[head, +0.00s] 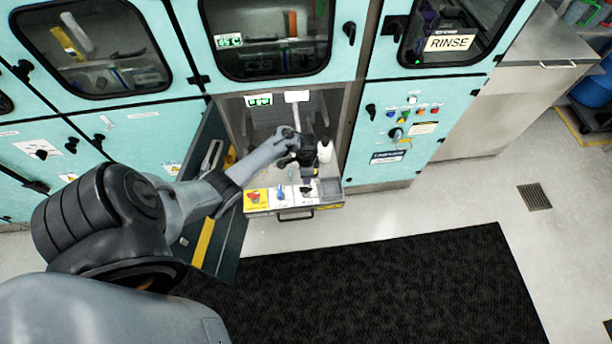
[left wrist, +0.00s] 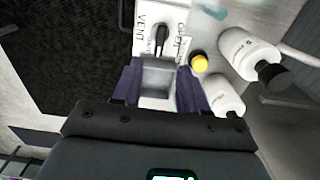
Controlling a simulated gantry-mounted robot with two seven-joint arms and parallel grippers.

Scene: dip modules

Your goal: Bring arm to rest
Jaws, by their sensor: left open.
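My left arm reaches from the left into an open lower bay (head: 345,110) of the teal cabinet. My left gripper (head: 307,168) is above a pulled-out drawer (head: 293,214) and also shows in the left wrist view (left wrist: 163,82). Its two dark purple fingers are apart, and nothing shows between them but a grey surface. Just beyond the fingertips, a black handle (left wrist: 161,38) sits on a white plate marked VENT and OPEN. It looks apart from the fingers. My right gripper is not in view.
White bottles with black caps (left wrist: 246,55) stand close to the right finger; one also shows in the head view (head: 325,151). The open dark door (head: 225,240) hangs beside my forearm. A black mat (head: 400,285) covers clear floor.

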